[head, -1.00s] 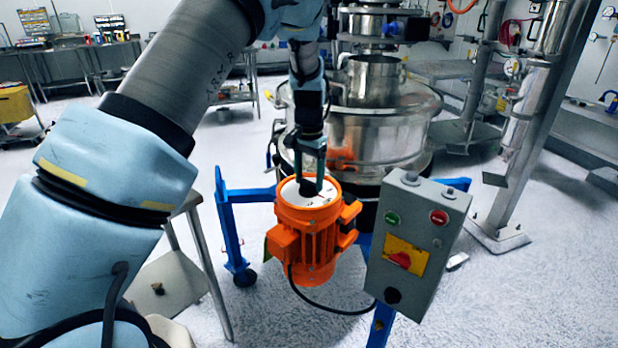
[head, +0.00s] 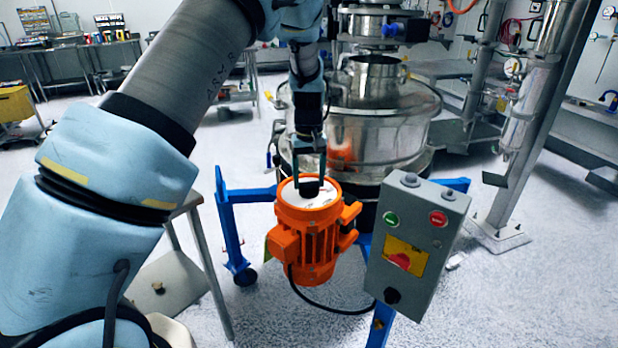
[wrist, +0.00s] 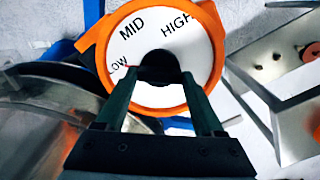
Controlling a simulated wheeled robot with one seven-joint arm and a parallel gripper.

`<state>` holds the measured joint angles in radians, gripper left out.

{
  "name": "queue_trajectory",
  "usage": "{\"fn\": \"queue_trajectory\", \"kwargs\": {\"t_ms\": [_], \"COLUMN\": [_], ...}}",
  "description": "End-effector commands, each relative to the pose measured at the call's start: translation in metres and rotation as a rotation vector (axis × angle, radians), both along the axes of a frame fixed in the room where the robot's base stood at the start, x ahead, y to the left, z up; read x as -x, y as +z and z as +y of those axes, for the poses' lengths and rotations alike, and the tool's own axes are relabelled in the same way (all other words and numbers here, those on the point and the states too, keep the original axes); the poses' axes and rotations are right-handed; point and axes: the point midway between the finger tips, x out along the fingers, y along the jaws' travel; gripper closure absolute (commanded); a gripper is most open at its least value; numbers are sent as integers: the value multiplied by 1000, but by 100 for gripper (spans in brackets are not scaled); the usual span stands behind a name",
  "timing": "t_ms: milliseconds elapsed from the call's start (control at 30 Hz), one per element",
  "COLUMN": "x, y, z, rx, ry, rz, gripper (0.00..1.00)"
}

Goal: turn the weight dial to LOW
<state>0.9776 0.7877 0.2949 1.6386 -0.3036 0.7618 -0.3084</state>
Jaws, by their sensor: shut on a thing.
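The weight dial is a white round face (wrist: 190,38) with an orange rim on top of the orange motor (head: 312,240). The wrist view shows the words MID, HIGH and a partly covered LOW. A black knob (wrist: 160,58) sits at the dial's centre, and it also shows in the head view (head: 309,188). A small red mark at the knob's left side points toward LOW. My gripper (wrist: 158,74) is shut on the knob from above, one finger on each side.
A grey control box (head: 415,245) with green and red buttons stands right of the motor. The steel sifter (head: 380,140) rises behind it. Blue frame legs (head: 232,225) stand around the motor, and a small steel table (head: 170,285) is at left.

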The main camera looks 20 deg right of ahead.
Motion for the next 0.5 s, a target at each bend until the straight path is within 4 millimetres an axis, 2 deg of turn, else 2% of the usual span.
{"fn": "queue_trajectory", "kwargs": {"t_ms": [200, 500], "x": [-1, -2], "y": [1, 1], "z": [-1, -1], "rx": [3, 4], "ry": [104, 162], "rz": [-4, -5], "gripper": [86, 86]}}
